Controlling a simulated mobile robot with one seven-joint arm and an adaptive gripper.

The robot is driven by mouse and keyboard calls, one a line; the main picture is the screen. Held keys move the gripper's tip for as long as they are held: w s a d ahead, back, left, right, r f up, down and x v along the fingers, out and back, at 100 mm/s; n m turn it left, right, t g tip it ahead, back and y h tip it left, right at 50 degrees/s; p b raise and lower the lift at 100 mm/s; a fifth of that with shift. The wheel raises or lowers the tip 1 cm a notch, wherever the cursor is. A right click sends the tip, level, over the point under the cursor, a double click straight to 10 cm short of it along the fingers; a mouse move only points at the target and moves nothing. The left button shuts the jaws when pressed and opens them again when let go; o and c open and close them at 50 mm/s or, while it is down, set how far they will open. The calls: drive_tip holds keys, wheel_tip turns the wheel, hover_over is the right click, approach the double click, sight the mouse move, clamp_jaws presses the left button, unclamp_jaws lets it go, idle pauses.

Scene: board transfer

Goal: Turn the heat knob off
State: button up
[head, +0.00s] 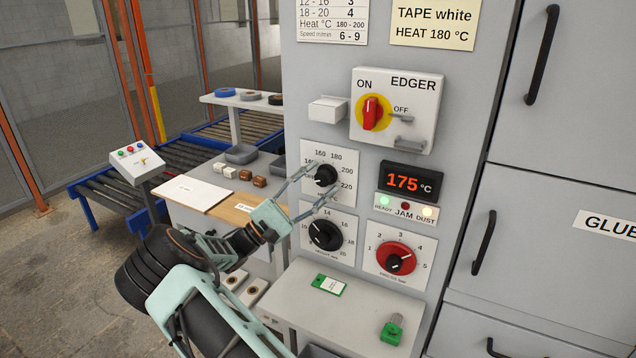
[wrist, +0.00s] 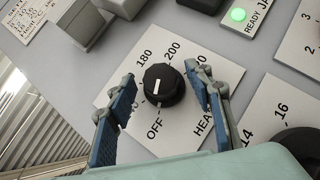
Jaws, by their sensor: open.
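The heat knob (head: 325,176) is a round black knob on a white dial plate marked 160 to 220, on the grey machine front. In the wrist view the knob (wrist: 165,86) shows a white pointer line, with OFF printed below it. I cannot tell exactly which mark the line points to. My gripper (head: 323,178) is open, its two fingers reaching up to the dial plate from the lower left. In the wrist view my gripper (wrist: 160,77) has one finger on either side of the knob, with gaps visible.
A display (head: 408,182) beside the dial reads 175 °C. Another black knob (head: 325,235) sits just below, and a red knob (head: 396,259) lower right. The red EDGER switch (head: 372,112) is above. A grey ledge (head: 345,315) juts out below.

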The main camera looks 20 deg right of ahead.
drive_tip(key=v, duration=1.2)
drive_tip(key=shift+r, duration=0.1)
